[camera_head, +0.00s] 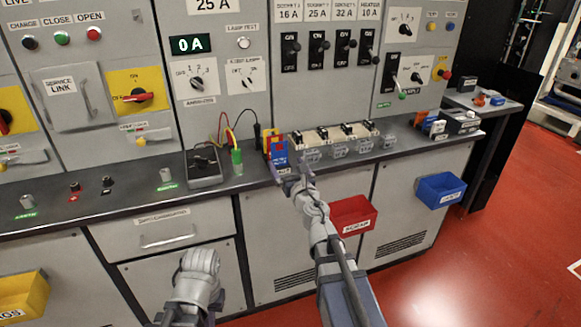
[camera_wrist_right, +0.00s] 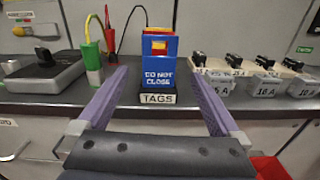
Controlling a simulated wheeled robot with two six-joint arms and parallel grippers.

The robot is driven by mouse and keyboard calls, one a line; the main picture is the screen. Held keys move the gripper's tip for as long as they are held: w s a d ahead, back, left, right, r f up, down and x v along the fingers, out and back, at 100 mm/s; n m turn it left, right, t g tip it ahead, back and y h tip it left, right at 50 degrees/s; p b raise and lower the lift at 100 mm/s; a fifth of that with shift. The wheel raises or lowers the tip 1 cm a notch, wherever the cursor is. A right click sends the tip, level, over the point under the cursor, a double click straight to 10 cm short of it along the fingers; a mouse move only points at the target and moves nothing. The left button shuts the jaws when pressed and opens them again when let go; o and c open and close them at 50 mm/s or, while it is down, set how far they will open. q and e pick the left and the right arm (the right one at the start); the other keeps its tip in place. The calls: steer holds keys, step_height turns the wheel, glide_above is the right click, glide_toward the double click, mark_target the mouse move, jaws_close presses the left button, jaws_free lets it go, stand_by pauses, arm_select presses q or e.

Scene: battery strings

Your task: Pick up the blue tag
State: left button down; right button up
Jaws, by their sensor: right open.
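The blue tag (camera_wrist_right: 158,74), lettered "DO NOT CLOSE", stands upright in a small dark holder labelled "TAGS" (camera_wrist_right: 158,98) on the counter. In the head view the blue tag (camera_head: 279,154) is just beyond my right gripper. Yellow and red tags (camera_wrist_right: 158,38) show behind and above it. My right gripper (camera_wrist_right: 165,80) is open, its two purple fingers to the left and right of the blue tag and apart from it. My right gripper also shows in the head view (camera_head: 288,180). My left arm is low at the bottom of the head view; its fingers do not show clearly.
A black-topped meter box (camera_head: 203,167) and a green probe (camera_head: 237,160) stand left of the tags. Fuse carriers (camera_head: 322,136) stand right of them. A red bin (camera_head: 352,214) and a blue bin (camera_head: 440,190) hang on the cabinet front.

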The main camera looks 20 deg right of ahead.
mark_target(280, 154)
steer(key=shift+n, duration=0.4)
steer(key=shift+w+f, duration=0.15)
steer(key=shift+w, duration=1.85)
steer(key=shift+w+f, duration=0.1)
steer(key=shift+w, duration=1.85)
steer(key=shift+c, duration=0.4)
steer(key=c, duration=1.3)
steer(key=shift+o, duration=0.2)
steer(key=shift+r, duration=0.1)
step_height(280, 154, up, 10)
steer(key=p, duration=1)
steer(key=shift+a, duration=0.1)
